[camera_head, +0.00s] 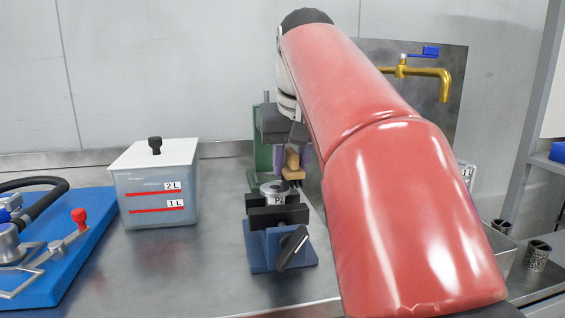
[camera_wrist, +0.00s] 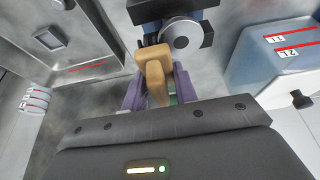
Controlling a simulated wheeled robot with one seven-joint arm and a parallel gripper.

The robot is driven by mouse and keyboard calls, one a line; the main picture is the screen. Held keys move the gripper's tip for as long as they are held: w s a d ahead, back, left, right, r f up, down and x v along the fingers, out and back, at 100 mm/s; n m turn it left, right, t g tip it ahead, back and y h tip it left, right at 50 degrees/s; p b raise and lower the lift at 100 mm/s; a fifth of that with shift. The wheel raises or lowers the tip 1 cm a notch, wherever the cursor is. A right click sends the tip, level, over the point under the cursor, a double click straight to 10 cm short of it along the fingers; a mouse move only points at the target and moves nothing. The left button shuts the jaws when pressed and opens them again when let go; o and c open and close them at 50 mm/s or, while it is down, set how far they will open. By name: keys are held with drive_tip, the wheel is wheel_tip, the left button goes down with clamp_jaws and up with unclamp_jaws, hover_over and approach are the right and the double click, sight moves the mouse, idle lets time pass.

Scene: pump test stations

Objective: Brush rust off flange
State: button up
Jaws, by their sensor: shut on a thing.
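The flange (camera_head: 272,188) is a small round grey metal piece held in a blue vise (camera_head: 283,250) with black jaws, on the steel bench. It also shows in the wrist view (camera_wrist: 181,36), its round face with a central hub. I cannot make out rust at this size. My gripper (camera_wrist: 157,95), with purple fingers, is shut on the wooden handle of a brush (camera_wrist: 153,68). In the head view the brush (camera_head: 293,158) is upright, its dark bristles down, just right of and behind the flange. I cannot tell whether the bristles touch it.
A lidded tank (camera_head: 156,185) marked 1 L and 2 L stands left of the vise. A blue base (camera_head: 75,262) with a hose and red-handled valve lies at far left. A green stand (camera_head: 263,152) is close behind the brush. A brass tap (camera_head: 425,72) is at the back right.

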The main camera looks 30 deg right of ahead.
drive_tip(key=shift+r, duration=3.05)
drive_tip(key=shift+r, duration=0.1)
drive_tip(key=shift+r, duration=1.4)
